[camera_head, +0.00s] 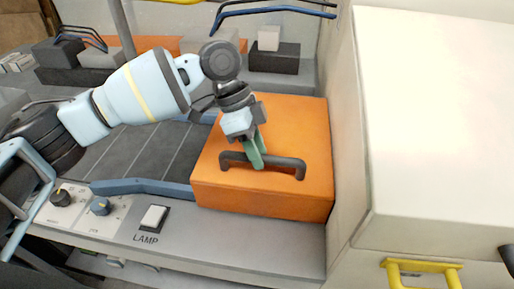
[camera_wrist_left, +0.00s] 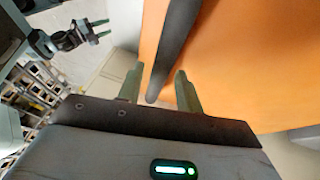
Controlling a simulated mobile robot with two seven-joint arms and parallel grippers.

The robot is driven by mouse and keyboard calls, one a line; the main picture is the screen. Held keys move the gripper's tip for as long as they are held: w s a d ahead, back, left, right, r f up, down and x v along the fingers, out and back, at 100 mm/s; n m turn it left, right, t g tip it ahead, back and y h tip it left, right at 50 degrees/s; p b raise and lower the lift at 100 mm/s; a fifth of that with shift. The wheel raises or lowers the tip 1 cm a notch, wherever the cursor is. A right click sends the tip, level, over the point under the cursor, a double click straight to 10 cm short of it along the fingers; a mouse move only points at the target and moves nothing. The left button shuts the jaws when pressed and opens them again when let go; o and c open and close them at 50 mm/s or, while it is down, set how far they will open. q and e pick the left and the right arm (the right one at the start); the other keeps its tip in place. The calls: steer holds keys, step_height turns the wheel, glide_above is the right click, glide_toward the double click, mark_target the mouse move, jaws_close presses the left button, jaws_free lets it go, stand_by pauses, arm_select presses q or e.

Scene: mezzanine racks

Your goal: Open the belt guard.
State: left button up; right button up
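The belt guard (camera_head: 240,190) is an orange box-like cover at the right end of the dark belt, with a dark bar handle (camera_head: 284,164) on it. My left gripper (camera_head: 257,163) is at the handle's middle in the head view. In the left wrist view, the left gripper (camera_wrist_left: 158,90) has its fingers apart, with the dark handle (camera_wrist_left: 172,50) between them and gaps showing on both sides. The guard's orange face (camera_wrist_left: 250,60) fills the right of that view. My right gripper (camera_wrist_left: 100,29) shows small at the wrist view's upper left, fingers apart and empty.
A white cabinet (camera_head: 440,120) with a yellow handle (camera_head: 422,265) stands close on the right. Knobs (camera_head: 100,206) and a lamp switch (camera_head: 154,216) sit on the front panel. A blue rail (camera_head: 145,186) edges the dark belt (camera_head: 140,155). Dark blocks (camera_head: 275,58) stand behind.

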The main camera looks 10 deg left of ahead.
arm_select(q)
jaws_close()
arm_select(e)
steer(key=shift+d, duration=0.1)
